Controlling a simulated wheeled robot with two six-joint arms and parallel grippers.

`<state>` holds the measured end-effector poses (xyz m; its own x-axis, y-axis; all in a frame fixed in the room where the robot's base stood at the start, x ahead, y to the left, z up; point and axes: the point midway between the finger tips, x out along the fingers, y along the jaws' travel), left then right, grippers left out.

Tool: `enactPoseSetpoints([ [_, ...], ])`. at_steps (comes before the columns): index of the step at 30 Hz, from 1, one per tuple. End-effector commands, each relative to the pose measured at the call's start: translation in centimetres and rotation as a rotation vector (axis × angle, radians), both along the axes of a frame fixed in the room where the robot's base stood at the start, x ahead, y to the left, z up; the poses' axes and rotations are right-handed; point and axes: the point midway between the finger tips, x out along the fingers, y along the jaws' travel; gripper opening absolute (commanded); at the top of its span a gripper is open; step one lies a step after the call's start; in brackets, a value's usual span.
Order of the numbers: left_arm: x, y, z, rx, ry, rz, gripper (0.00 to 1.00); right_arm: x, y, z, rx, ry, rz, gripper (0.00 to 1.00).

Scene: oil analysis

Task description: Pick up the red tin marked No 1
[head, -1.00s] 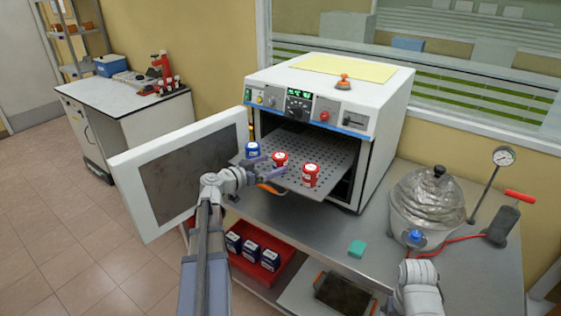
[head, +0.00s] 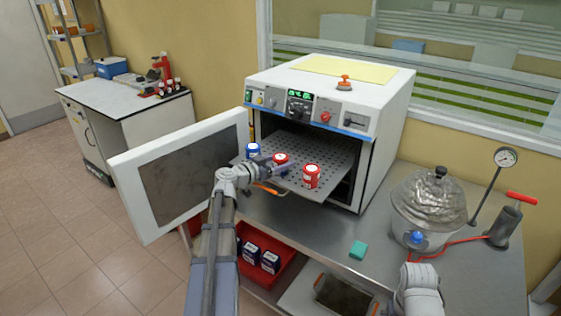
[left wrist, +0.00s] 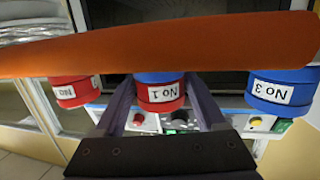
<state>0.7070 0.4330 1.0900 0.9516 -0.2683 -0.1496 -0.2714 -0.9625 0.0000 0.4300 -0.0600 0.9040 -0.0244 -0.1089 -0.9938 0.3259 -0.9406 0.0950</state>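The red tin marked No 1 (head: 281,159) stands in the middle of a row of tins on the perforated oven shelf (head: 330,152). In the left wrist view this tin (left wrist: 160,92) shows its white No 1 label between my fingers. My left gripper (head: 277,167) is open, with a finger on either side of the tin; I cannot tell whether they touch it. A second red tin (head: 311,176) stands to the right, its label cut off in the wrist view (left wrist: 76,91). The blue tin marked No 3 (left wrist: 281,90) stands on the other side. My right gripper is out of view.
An orange bar (left wrist: 160,45) crosses the left wrist view and hides the tins' upper part of the picture. The open oven door (head: 185,175) is left of my left arm. A red bin (head: 283,268) with several dark boxes sits below. A teal block (head: 358,249) lies on the bench.

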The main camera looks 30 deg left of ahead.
Motion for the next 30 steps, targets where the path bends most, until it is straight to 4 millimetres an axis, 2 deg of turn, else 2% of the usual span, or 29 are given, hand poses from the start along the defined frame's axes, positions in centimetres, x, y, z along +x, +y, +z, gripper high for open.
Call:
enactPoseSetpoints([
  [2, 0.0, 0.0, 0.0, 0.0, 0.0, 0.0, 0.63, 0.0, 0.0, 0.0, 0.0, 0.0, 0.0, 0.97],
  [16, 0.0, 0.0, 0.0, 0.0, 0.0, 0.0, 0.11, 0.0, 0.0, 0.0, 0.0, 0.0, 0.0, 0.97],
  [25, 0.0, 0.0, 0.2, 0.0, 0.0, 0.0, 0.11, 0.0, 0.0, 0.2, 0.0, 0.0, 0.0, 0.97],
  [30, 0.0, 0.0, 1.2, 0.0, 0.0, 0.0, 0.11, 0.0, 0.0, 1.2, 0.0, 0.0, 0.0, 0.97],
])
